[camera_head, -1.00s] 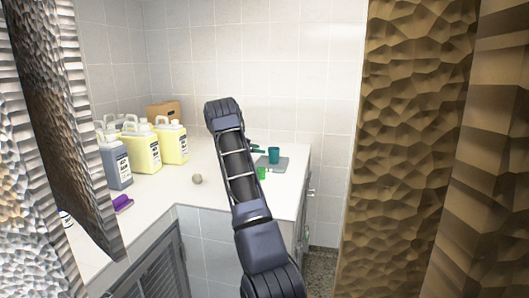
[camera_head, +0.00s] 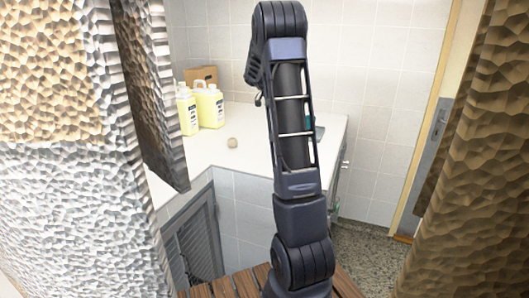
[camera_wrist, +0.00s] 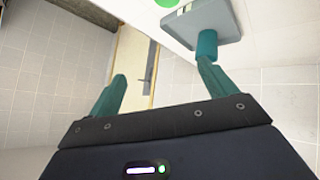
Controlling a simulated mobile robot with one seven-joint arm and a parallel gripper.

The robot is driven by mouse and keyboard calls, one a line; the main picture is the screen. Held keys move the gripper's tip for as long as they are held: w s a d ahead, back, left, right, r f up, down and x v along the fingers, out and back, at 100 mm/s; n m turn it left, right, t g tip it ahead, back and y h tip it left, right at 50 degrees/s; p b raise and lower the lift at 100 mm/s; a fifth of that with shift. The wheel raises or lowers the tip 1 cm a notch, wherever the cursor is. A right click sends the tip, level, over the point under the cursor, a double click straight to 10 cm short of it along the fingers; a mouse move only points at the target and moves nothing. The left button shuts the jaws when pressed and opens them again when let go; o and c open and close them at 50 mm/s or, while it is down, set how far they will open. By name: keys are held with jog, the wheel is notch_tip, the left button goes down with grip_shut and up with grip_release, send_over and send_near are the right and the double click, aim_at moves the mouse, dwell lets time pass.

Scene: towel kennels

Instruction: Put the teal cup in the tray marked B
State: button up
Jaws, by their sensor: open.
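The teal cup (camera_head: 311,121) stands on the counter at the back right in the head view, mostly hidden behind my arm. In the wrist view, the teal cup (camera_wrist: 207,43) is at the upper middle, at the edge of a grey tray (camera_wrist: 222,18). The same grey tray (camera_head: 320,132) shows only as a sliver beside my arm in the head view. No letter B is readable. My gripper (camera_wrist: 160,70) is open, with nothing between its teal fingers. The right finger's tip overlaps the cup's lower end in the picture; I cannot tell whether they touch.
A green object (camera_wrist: 167,2) is cut off at the wrist view's top. Yellow jugs (camera_head: 210,106), a cardboard box (camera_head: 201,75) and a small ball (camera_head: 232,142) are on the white counter (camera_head: 250,125). Hanging textured towels flank me left (camera_head: 60,190) and right (camera_head: 470,190).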

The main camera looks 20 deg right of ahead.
jog(key=s+a+r+n+t+y, duration=0.1)
jog(key=s+a+r+n+y, duration=0.2)
jog(key=s+a, duration=0.6)
jog(key=s+a+r+n+t+y, duration=0.2)
jog(key=s+a+n, duration=0.3)
jog(key=s, duration=0.7)
jog(key=s+a+f+n+t+y, duration=0.1)
jog(key=s+a+f+n+y, duration=0.1)
jog(key=s+a, duration=0.5)
jog(key=s+a+f+n+t+y, duration=0.1)
jog(key=s+a+f+n+y, duration=0.1)
jog(key=s+a, duration=0.5)
jog(key=s+f+n, duration=0.1)
jog(key=s+n, duration=0.1)
jog(key=s, duration=0.3)
jog(key=shift+s+f+n+t, duration=0.2)
jog(key=shift+s+n+t, duration=0.1)
jog(key=shift+s, duration=0.05)
